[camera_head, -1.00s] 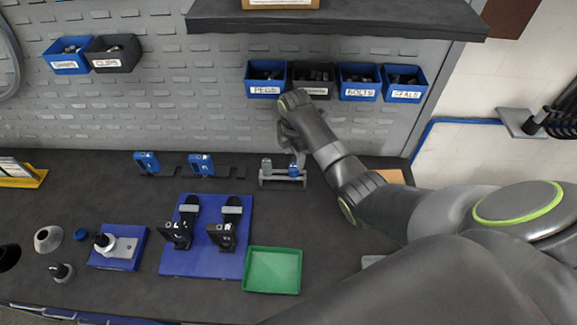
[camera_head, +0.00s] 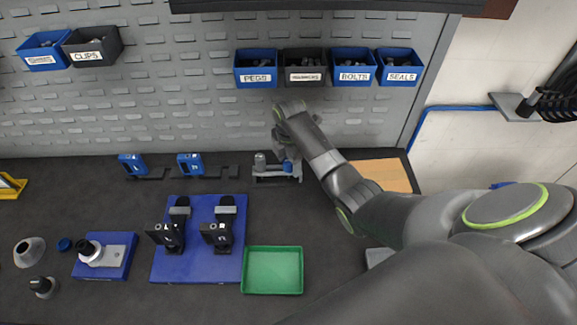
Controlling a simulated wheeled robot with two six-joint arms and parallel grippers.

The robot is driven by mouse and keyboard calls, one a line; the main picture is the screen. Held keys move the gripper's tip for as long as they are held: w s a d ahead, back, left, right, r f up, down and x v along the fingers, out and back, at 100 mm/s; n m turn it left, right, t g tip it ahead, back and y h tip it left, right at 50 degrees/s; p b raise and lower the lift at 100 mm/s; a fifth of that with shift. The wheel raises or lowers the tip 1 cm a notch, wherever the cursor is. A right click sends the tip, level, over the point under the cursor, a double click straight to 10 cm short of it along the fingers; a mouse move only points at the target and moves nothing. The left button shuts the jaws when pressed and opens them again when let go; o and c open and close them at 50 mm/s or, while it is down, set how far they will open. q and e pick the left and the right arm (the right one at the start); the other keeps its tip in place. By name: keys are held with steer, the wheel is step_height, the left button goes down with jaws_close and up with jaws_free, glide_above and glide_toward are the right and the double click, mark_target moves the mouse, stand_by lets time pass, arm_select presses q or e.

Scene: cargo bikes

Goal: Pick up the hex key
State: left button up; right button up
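A small grey rack (camera_head: 277,179) stands at the back of the bench. It holds a grey cylindrical piece (camera_head: 260,162) and a small blue piece (camera_head: 287,166). I cannot make out a hex key for certain; the blue piece may be part of one. My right gripper (camera_head: 284,154) points down just above the right side of the rack, at the blue piece. Its fingers are small and partly hidden by its own wrist, so I cannot tell whether they are open, shut or touching anything. My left gripper is not in view.
A green tray (camera_head: 272,271) lies at the front, beside a blue plate (camera_head: 197,264) with two black clamps. Two blue devices (camera_head: 190,164) stand at the back. Labelled bins (camera_head: 256,79) hang on the pegboard behind my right arm. Bare bench lies between rack and tray.

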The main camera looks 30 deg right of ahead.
steer(key=shift+s, duration=0.1)
steer(key=c, duration=0.7)
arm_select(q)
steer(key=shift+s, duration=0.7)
arm_select(e)
steer(key=c, duration=0.3)
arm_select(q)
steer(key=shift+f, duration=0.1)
arm_select(e)
steer(key=shift+r, duration=0.1)
